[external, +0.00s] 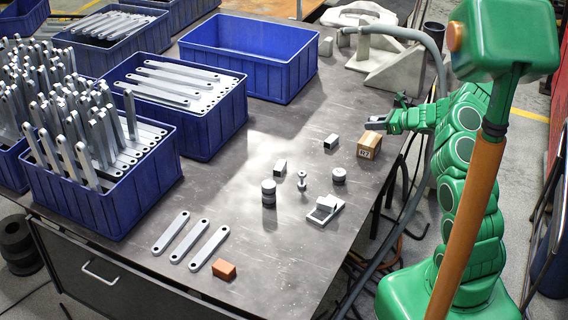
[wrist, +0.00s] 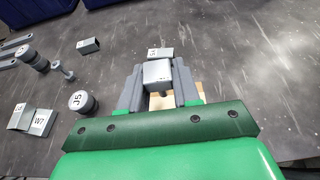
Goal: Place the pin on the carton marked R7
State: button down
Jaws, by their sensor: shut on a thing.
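My gripper (external: 378,121) is shut on a silver square-headed piece (wrist: 157,73), which I take to be the pin; a short narrow stem shows at its near side in the wrist view. The fingers grip it on both sides. The small tan carton marked R7 (external: 369,146) stands at the right edge of the bench, just below my gripper. In the wrist view the carton (wrist: 182,101) shows only in part, behind the fingers and held piece. I cannot tell whether the held piece touches it.
A small metal block (external: 331,141) lies left of the carton. A dark round spacer (external: 339,176), a flanged upright metal piece (external: 302,182), stacked spacers (external: 268,193) and a metal clip (external: 325,210) stand nearby. A grey casting (external: 395,70) is behind. Blue bins (external: 250,62) fill the left and back.

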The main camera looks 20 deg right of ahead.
aim_at(371, 139)
jog(key=shift+w+d+f, duration=0.15)
jog(key=shift+w+f, duration=0.65)
jog(key=shift+f, duration=1.6)
jog(key=shift+f, duration=0.1)
jog(key=c, duration=0.8)
grip_release()
